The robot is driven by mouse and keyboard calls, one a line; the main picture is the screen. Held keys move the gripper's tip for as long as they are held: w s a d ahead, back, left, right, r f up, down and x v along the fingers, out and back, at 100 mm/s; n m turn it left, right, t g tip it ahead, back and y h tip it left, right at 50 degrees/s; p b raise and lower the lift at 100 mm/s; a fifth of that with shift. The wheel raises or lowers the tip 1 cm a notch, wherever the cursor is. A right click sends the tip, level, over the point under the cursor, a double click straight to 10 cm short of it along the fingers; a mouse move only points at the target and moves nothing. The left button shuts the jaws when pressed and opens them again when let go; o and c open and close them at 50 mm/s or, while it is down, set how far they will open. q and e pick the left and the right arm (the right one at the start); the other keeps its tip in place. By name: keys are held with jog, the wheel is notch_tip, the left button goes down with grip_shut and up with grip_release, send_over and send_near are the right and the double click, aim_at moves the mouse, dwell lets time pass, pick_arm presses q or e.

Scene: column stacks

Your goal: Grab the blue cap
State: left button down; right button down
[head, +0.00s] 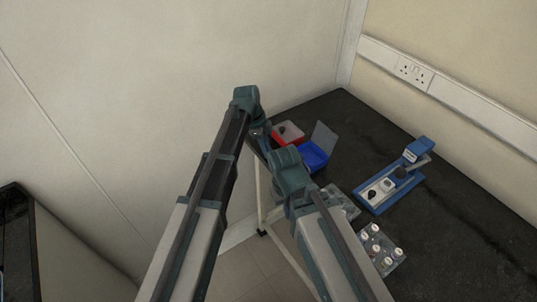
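I cannot make out a blue cap for certain. Small round white and reddish pieces (374,248) sit on a clear block at the table's front edge; they are too small to tell apart. Another clear block (341,199) lies behind it, partly hidden by my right arm. A blue open box (316,155) stands beside a red open box (287,133) at the back left, its clear lid raised. Both my arms reach in from the bottom, and their bent links hide my grippers.
A blue fixture (403,192) with an upright arm, a black knob and white parts stands on the dark table (463,232). The table is bare at right and front right. Walls stand behind; a socket rail (412,71) runs along the right wall.

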pick_arm(q)
jog(key=shift+r, duration=0.1)
dwell(0.3)
notch_tip(320, 180, up, 3)
jog(key=p, duration=0.3)
jog(key=shift+f, duration=0.2)
jog(key=shift+r+p, duration=0.35)
jog(key=shift+r, duration=0.1)
jog(key=s+r+p, duration=0.1)
jog(key=s, duration=1.5)
jog(key=shift+r, duration=0.15)
